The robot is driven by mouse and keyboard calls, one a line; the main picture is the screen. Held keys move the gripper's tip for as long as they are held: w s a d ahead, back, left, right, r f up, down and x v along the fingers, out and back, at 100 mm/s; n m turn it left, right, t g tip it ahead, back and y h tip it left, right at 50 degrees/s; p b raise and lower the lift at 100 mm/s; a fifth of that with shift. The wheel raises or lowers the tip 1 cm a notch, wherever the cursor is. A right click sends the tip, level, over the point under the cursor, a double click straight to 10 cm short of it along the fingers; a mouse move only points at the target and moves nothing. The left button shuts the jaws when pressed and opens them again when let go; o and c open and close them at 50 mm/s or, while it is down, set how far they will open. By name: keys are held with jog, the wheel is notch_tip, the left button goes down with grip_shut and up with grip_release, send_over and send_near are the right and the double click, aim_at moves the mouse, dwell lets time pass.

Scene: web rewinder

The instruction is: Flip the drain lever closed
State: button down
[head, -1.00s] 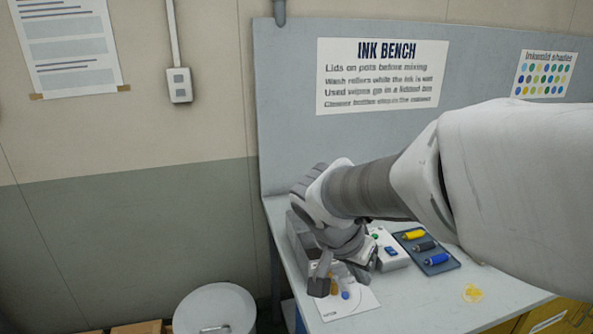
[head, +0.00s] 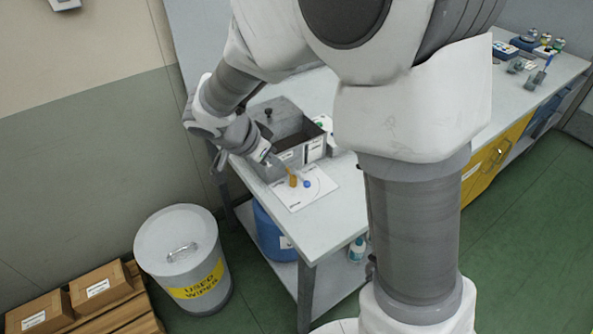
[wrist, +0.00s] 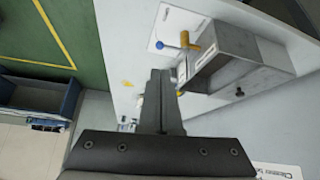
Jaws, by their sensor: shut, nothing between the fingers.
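A grey metal tank (head: 283,128) stands on the bench; the wrist view shows its side (wrist: 235,62). From its front sticks a small yellow-orange spout (head: 293,181), also in the wrist view (wrist: 187,40). Beside it is the lever with a blue ball knob (head: 306,184); in the wrist view the knob (wrist: 159,45) stands out from the tank on a short rod. My gripper (head: 273,160) is at the tank's front left corner. Its fingers are together and empty in the wrist view (wrist: 160,73), apart from the lever in the picture. Contact with the tank cannot be told.
A white labelled card (head: 305,196) lies on the bench under the spout. A blue drum (head: 272,235) and a bottle (head: 357,249) stand below the bench.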

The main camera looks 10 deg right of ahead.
aim_at(306, 183)
dwell(0.3)
jog(key=x, duration=1.4)
